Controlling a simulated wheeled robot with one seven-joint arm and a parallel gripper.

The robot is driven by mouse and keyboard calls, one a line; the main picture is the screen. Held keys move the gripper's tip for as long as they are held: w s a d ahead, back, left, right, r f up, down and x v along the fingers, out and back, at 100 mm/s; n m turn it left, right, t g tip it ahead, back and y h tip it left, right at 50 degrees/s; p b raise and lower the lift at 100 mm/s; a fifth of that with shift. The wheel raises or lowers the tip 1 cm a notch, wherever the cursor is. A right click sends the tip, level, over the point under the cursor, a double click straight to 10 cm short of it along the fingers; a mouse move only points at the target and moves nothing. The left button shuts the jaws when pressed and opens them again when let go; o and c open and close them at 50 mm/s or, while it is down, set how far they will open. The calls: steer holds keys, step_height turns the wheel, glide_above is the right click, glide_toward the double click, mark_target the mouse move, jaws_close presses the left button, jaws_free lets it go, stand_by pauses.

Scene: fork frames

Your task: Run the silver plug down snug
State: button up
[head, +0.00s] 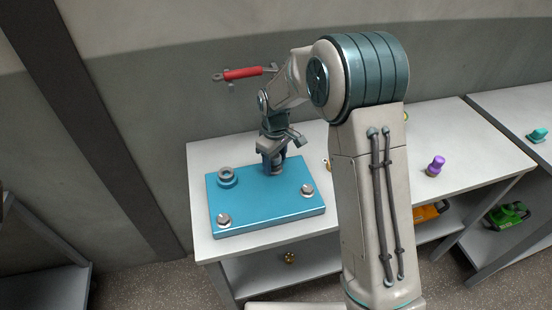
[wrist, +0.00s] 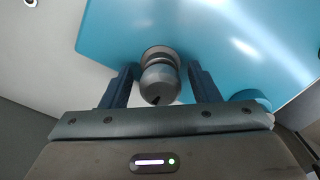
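The silver plug (wrist: 160,80) is a rounded grey metal piece at the back right corner of the blue plate (head: 265,208). It stands over a grey collar in the wrist view, and how deep it sits cannot be told. My gripper (wrist: 161,78) points down over it, one dark blue finger on each side, with narrow gaps to the plug. In the head view my gripper (head: 273,163) hides most of that corner. Two more silver plugs stand on the plate, at the front left (head: 223,219) and the right (head: 307,190). A grey ring (head: 227,172) sits on a blue boss at the back left.
The plate lies on a light table (head: 208,150). A small brass piece (head: 326,163) is beside my arm, and a purple object (head: 436,165) stands farther right. A red tool (head: 243,73) is on the wall behind.

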steer(key=c, duration=0.9)
steer(key=shift+o, duration=0.2)
steer(key=shift+m, duration=0.9)
steer(key=shift+r+m+b, duration=0.1)
steer(key=shift+m+b, duration=0.3)
steer(key=shift+m, duration=0.4)
steer(key=shift+a+m, duration=0.1)
steer(key=shift+m, duration=0.8)
steer(key=shift+w+m, duration=0.1)
steer(key=shift+m, duration=0.7)
